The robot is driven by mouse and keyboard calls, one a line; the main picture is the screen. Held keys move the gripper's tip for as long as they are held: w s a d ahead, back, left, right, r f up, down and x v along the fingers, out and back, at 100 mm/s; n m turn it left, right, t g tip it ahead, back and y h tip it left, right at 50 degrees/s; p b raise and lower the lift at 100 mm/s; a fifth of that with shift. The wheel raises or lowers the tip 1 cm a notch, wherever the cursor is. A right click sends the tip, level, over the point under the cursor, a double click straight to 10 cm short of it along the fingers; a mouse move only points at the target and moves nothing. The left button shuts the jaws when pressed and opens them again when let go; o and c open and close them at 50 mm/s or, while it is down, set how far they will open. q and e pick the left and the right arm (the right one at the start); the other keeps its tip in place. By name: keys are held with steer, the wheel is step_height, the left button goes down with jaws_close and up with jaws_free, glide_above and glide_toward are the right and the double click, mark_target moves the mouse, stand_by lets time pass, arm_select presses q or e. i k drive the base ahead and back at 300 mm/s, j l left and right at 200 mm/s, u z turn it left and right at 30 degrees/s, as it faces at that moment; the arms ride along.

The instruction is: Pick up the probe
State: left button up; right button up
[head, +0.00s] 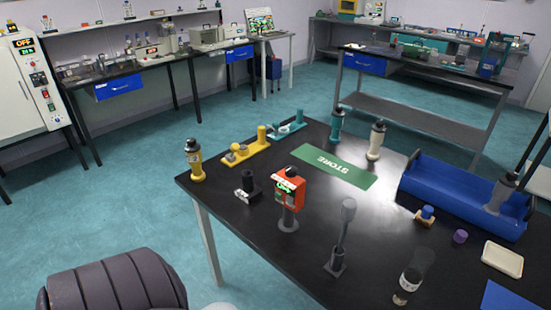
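A grey, rod-shaped tool with a thicker top (345,220), which looks like the probe, stands nearly upright in a small dark base (335,265) on the black table (270,240). Left of it is a red instrument (288,188) with a lit green display on a short stand. I cannot tell for certain which item is the probe. Neither of my grippers shows in the head view, and nothing visible is touching the grey tool.
A green STORE mat (332,166) lies behind the grey tool. A blue tray (460,197) stands at the right. A clear cylinder (412,278) stands at front right. A dark padded chair (118,283) is at front left.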

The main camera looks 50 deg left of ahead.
mark_target(349, 208)
steer(key=u, duration=0.95)
steer(key=j, duration=0.35)
steer(key=k+j+z, duration=0.1)
steer(key=j, duration=0.3)
